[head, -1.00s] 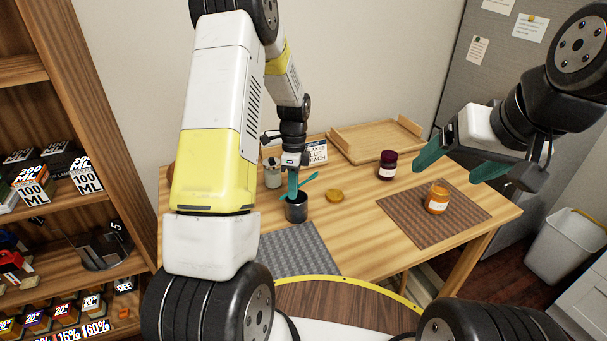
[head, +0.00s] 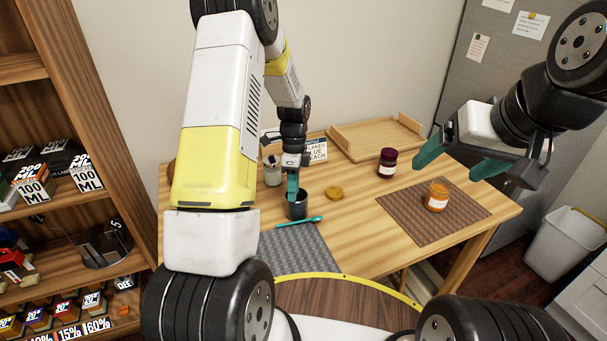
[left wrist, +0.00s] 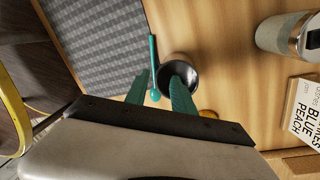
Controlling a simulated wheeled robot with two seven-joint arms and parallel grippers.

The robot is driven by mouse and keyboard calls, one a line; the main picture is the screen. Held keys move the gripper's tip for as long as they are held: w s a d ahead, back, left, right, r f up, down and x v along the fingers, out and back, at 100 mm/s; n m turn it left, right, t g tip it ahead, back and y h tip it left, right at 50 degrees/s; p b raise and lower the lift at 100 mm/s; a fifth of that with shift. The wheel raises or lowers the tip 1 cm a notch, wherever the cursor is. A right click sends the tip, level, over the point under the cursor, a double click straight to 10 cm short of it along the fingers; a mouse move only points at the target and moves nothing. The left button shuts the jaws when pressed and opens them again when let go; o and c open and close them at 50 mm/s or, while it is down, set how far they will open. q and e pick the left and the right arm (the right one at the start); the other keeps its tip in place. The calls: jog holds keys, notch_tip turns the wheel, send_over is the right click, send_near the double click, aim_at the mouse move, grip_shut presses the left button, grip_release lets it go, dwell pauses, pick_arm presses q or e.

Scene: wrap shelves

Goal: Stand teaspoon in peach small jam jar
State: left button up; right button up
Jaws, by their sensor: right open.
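The teal teaspoon (head: 302,221) lies across the near table and the back edge of the grey mat, just in front of the dark metal cup (head: 297,212). In the left wrist view the teaspoon (left wrist: 153,62) lies beside the cup (left wrist: 178,70). My left gripper (head: 292,188) points down at the cup; its fingers are apart (left wrist: 160,76) and hold nothing that I can see. The peach-orange small jam jar (head: 437,198) stands upright and open on the brown mat. My right gripper (head: 462,160) is open and empty, above the table's right side.
A dark red jar (head: 388,163), a yellow lid (head: 334,193), a pale canister (head: 272,172) and a lettered sign (head: 315,150) stand or lie on the table. A wooden tray (head: 376,138) is at the back. The grey mat (head: 296,250) is otherwise clear.

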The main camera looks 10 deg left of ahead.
pick_arm(q)
notch_tip(320, 180, up, 13)
jog(key=w, duration=0.2)
jog(key=s+d+r+n+t+h, duration=0.1)
jog(key=s+r+n+t, duration=0.3)
jog(key=s+r+n, duration=0.55)
jog(key=s+d+r+n+t, duration=0.1)
jog(key=s+r+n+t, duration=0.1)
jog(key=s, duration=0.5)
jog(key=s+d+r+n+t+h, duration=0.1)
jog(key=s+r+n+t, duration=0.1)
jog(key=s+r+n, duration=0.3)
jog(key=s, duration=0.3)
jog(key=shift+s+d, duration=0.15)
jog(key=shift+s, duration=0.1)
